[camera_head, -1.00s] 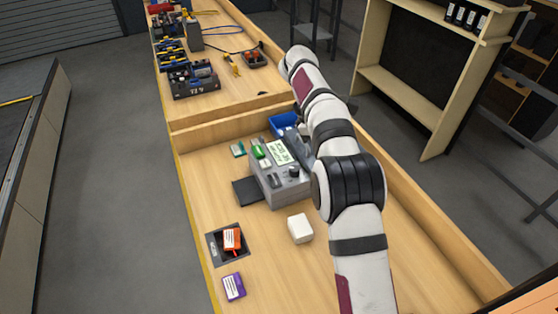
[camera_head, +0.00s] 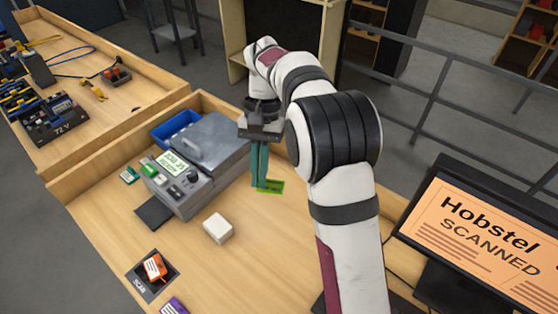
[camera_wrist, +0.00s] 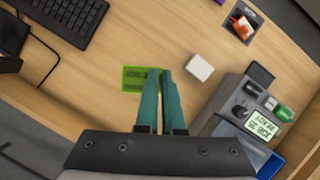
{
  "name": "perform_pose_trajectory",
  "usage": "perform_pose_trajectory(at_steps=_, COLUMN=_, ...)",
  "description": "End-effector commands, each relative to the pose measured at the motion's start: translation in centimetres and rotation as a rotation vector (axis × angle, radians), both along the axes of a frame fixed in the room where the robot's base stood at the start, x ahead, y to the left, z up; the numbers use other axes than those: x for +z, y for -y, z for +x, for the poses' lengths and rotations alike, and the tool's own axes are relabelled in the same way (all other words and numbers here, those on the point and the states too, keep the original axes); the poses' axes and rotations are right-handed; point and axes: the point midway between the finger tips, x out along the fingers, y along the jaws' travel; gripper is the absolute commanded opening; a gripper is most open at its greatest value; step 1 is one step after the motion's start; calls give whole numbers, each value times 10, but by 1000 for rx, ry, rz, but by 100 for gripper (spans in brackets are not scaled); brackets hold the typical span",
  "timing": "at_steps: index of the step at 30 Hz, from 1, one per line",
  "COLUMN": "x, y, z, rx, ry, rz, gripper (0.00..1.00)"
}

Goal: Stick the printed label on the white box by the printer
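My gripper (camera_head: 262,187) points down to the right of the grey label printer (camera_head: 190,180). Its two teal fingers are close together, and in the wrist view the fingertips (camera_wrist: 161,72) meet the edge of a green label (camera_wrist: 140,79) with dark print. The label also shows at the fingertips in the head view (camera_head: 272,187). It appears pinched at one edge; its height above the table is hard to tell. The white box (camera_head: 218,228) stands on the table in front of the printer, apart from my gripper. It also shows in the wrist view (camera_wrist: 199,68).
An orange item (camera_head: 154,267) lies on the dark scan pad (camera_head: 138,282), with a purple item (camera_head: 173,305) nearby. A blue bin (camera_head: 176,128) is behind the printer. A monitor (camera_head: 490,235) and a keyboard (camera_wrist: 62,17) lie to one side. Table around the white box is clear.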

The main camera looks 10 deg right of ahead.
Motion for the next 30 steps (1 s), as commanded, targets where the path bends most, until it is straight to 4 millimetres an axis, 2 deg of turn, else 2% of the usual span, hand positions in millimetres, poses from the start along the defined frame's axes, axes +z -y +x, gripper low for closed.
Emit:
perform_pose_trajectory(at_steps=9, x=-73, y=-97, z=21, rx=-388, ry=-7, rz=7, gripper=0)
perform_pose_trajectory(at_steps=13, x=-92, y=-125, z=25, rx=-524, ry=-15, rz=11, gripper=0)
perform_pose_trajectory(at_steps=17, x=-101, y=-133, z=27, rx=-569, ry=-19, rz=11, gripper=0)
perform_pose_trajectory(at_steps=30, x=-151, y=-133, z=26, rx=-569, ry=-20, rz=9, gripper=0)
